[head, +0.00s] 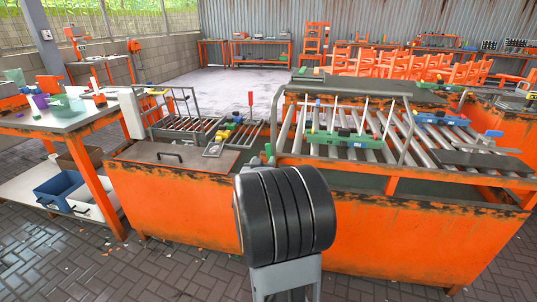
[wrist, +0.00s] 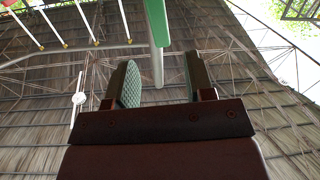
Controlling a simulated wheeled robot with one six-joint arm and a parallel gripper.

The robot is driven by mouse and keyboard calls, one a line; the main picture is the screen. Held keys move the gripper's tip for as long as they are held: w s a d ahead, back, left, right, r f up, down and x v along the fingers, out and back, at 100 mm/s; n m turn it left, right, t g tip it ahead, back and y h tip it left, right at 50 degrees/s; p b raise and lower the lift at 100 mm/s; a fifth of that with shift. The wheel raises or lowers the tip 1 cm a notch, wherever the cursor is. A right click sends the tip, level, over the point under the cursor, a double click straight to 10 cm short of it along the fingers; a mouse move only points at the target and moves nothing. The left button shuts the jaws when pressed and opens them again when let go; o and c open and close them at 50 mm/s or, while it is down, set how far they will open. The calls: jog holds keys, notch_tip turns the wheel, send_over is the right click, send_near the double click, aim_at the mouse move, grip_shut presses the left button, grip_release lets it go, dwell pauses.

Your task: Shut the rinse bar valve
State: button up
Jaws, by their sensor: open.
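A green lever (wrist: 157,22) on a grey metal stem (wrist: 158,68) shows in the wrist view; it looks like the valve handle. My gripper (wrist: 160,88) is open below it, with a textured pad on its left finger. The stem's lower end lies in line with the gap between the fingers; I cannot tell how deep it is or whether it touches. In the head view, a small green part (head: 269,150) shows just above my dark arm joint and may be the same lever. My gripper is hidden there behind my arm.
An orange-sided roller bench (head: 420,235) stands close ahead, with green trays (head: 345,140) and thin white rods on it. A cluttered table (head: 60,122) is at the left. Paved floor (head: 60,260) is open at front left.

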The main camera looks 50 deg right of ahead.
aim_at(268, 151)
jog(key=x, duration=0.8)
jog(key=shift+b, duration=0.35)
grip_shut()
